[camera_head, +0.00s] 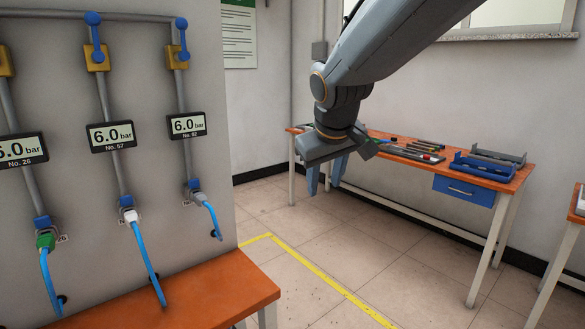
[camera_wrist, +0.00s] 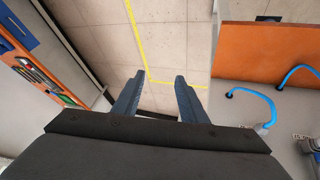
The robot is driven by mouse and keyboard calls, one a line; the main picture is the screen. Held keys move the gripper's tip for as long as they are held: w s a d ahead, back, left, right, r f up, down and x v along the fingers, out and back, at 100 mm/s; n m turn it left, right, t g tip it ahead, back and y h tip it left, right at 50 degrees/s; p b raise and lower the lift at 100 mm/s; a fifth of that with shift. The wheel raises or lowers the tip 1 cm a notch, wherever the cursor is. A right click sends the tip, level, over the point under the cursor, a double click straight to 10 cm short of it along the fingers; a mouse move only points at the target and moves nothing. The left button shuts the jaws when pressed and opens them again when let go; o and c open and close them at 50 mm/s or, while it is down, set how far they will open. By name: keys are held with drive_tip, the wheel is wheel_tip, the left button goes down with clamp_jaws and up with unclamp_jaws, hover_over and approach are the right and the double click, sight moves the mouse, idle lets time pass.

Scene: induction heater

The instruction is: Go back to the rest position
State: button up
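My gripper (camera_head: 325,178) hangs in the air in the head view, pointing down, in front of the workbench at the back. Its two blue fingers are apart with nothing between them. In the wrist view the fingers of my gripper (camera_wrist: 157,92) are also spread and empty, with the tiled floor and a yellow floor line behind them. The gripper touches nothing that I can see.
A grey panel with pressure displays (camera_head: 111,136) and blue hoses (camera_head: 146,262) stands at left, with an orange bench (camera_head: 225,290) below. A workbench (camera_head: 510,183) with tools and blue trays (camera_head: 482,168) stands at the back right. Tiled floor (camera_head: 345,250) lies open between them.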

drive_tip(key=s+d+f+m+g, duration=0.2)
drive_tip(key=s+d+f, duration=0.4)
drive_tip(key=s+f, duration=0.4)
drive_tip(key=s+d+f+m+g, duration=0.3)
drive_tip(key=s+d+f, duration=0.3)
drive_tip(key=s+f, duration=0.4)
drive_tip(key=shift+s+f+g, duration=0.15)
drive_tip(key=shift+s+g, duration=0.45)
drive_tip(key=shift+s, duration=0.6)
drive_tip(key=shift+d, duration=0.1)
drive_tip(key=shift+c, duration=1)
